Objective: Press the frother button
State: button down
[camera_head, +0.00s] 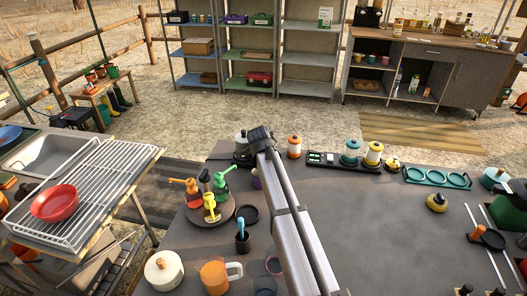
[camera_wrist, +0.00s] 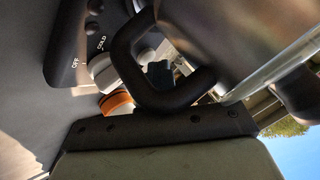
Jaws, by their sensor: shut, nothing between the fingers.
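The frother's dark base (camera_wrist: 72,42) fills the upper left of the wrist view. It carries small dark round buttons (camera_wrist: 93,28) and the printed words "OFF" and "COLD". A metallic jug (camera_wrist: 232,40) with a thick black loop handle is at the upper right of that view. In the head view the frother (camera_head: 241,152) stands at the table's far left edge, partly hidden by my arm. My gripper (camera_head: 259,137) is right beside it, shut and empty. In the wrist view its dark front (camera_wrist: 155,126) lies below the handle. I cannot tell whether it touches the frother.
An orange-and-white canister (camera_head: 294,147) stands just right of my gripper. A dark tray with jars (camera_head: 340,160) is further right. A round tray with colored pump bottles (camera_head: 210,200), an orange mug (camera_head: 215,277) and a white pot (camera_head: 163,271) are left of my arm.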

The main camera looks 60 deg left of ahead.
jog(key=shift+s+d+f, duration=0.1)
jog(key=shift+s+f, duration=0.05)
jog(key=shift+f, duration=0.4)
jog(key=shift+r, duration=0.1)
dwell(0.4)
jog(key=shift+r, duration=1)
jog(key=shift+r, duration=2.5)
